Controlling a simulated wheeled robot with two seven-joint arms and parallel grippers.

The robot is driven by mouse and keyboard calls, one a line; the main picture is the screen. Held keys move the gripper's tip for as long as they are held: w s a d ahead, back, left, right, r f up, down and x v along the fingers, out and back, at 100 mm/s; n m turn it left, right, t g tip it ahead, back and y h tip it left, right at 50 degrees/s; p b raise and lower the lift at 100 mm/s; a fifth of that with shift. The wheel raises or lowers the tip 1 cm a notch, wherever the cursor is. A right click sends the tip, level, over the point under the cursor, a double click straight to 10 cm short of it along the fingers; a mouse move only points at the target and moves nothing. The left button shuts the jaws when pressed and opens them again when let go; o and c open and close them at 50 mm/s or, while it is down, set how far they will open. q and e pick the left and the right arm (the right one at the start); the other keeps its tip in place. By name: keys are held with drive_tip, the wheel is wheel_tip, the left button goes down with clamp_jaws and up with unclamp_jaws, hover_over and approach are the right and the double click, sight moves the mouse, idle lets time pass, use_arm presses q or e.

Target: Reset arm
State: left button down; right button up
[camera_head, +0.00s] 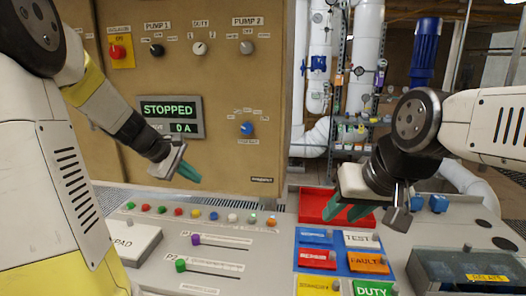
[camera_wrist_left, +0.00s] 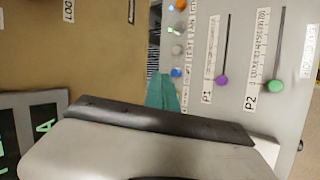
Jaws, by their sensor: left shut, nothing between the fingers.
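My left gripper (camera_head: 187,171) is in front of the tan control cabinet (camera_head: 215,80), below the display reading STOPPED (camera_head: 168,109). Its teal fingers are shut and empty, above the back of the grey desk panel. They also show in the left wrist view (camera_wrist_left: 162,93), beside the row of small coloured knobs. My right gripper (camera_head: 347,209) hangs over the right part of the desk, in front of a red tray (camera_head: 312,204). Its teal fingers point down and left; the gap between them is unclear.
The desk holds a purple slider knob (camera_head: 196,239), a green slider knob (camera_head: 181,265) and a board of coloured labelled blocks (camera_head: 316,259). A dark tray (camera_head: 462,268) is at right. The cabinet has several knobs, including a blue one (camera_head: 247,128). Pipes and a shelf stand behind.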

use_arm(q)
drive_tip(key=s+d+r+m+y, duration=0.1)
drive_tip(key=s+d+r+m, duration=0.1)
drive_tip(key=s+m, duration=0.5)
drive_tip(key=s+d+r+m+y, duration=0.2)
drive_tip(key=s+d+m, duration=0.3)
drive_tip(key=s, duration=1)
drive_tip(key=shift+s+r+m, duration=0.2)
drive_tip(key=shift+s+m, duration=0.15)
drive_tip(key=shift+m, duration=0.55)
